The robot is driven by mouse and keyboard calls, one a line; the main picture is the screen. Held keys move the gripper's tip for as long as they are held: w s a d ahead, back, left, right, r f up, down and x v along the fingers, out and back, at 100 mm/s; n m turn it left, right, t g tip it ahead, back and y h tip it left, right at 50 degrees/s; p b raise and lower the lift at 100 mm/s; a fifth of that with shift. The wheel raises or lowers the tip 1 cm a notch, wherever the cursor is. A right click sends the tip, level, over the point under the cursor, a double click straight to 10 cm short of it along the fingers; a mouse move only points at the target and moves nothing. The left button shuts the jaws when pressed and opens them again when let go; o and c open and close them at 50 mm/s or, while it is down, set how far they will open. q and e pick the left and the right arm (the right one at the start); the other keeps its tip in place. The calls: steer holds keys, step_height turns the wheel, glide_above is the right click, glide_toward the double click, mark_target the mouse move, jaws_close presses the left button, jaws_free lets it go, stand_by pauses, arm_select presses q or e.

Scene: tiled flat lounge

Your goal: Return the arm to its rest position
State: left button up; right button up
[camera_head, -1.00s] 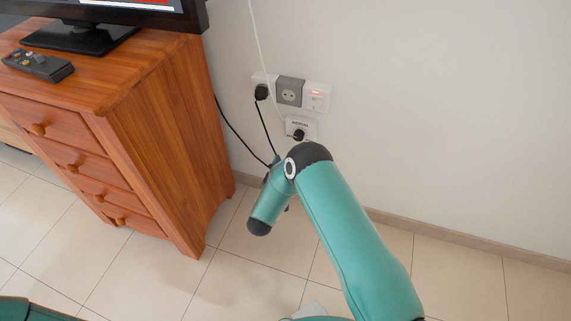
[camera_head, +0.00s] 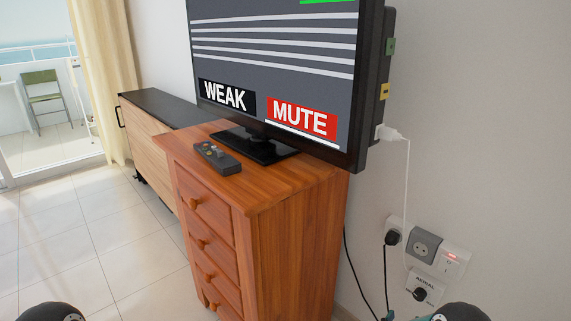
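Parts of my two arms show only at the bottom edge of the head view, one at the left (camera_head: 50,312) and one at the right (camera_head: 460,312). Both are dark rounded joints with a little teal. Neither gripper is in view, so I cannot see whether they hold anything.
A wooden drawer chest (camera_head: 295,235) carries a television (camera_head: 275,75) reading "WEAK" and "MUTE", and a dark remote (camera_head: 217,158). Wall sockets (camera_head: 425,245) with plugs and cables are at the right. A low cabinet (camera_head: 150,140) stands behind the chest. Tiled floor (camera_head: 100,235) is clear at left.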

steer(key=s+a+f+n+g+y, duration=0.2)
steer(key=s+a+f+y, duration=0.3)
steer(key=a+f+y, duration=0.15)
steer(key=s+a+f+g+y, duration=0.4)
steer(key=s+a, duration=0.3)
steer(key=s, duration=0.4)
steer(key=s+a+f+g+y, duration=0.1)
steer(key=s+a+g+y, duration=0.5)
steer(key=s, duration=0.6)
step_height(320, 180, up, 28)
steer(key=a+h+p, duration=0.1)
steer(key=p, duration=2.7)
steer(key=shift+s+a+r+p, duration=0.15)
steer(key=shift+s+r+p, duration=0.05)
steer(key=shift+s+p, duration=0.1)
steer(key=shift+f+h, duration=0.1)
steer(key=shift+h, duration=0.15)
